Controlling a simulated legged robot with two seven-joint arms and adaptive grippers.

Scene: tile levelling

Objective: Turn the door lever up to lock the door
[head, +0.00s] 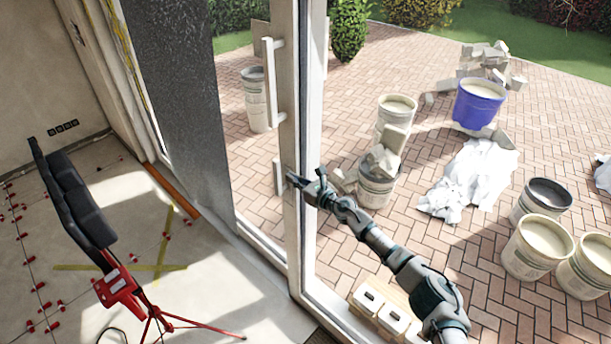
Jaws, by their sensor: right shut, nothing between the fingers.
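The door (290,130) is a tall, pale-framed glass door seen at the middle left. A long white upright pull handle (270,85) is on its frame. Below it, a shorter pale upright piece (278,177), which looks like the door lever, stands out from the frame. My right gripper (293,179) is shut and empty, with its dark fingertips just to the right of this lever, in front of the door frame. I cannot tell whether the fingertips touch it. My left gripper is not in view.
Outside on the brick paving stand several buckets, including a blue one (479,103), and a white crumpled sheet (470,177). Inside at the left, a red tripod stand (118,287) with a black top stands on the tiled floor. A dark panel (178,95) is left of the door.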

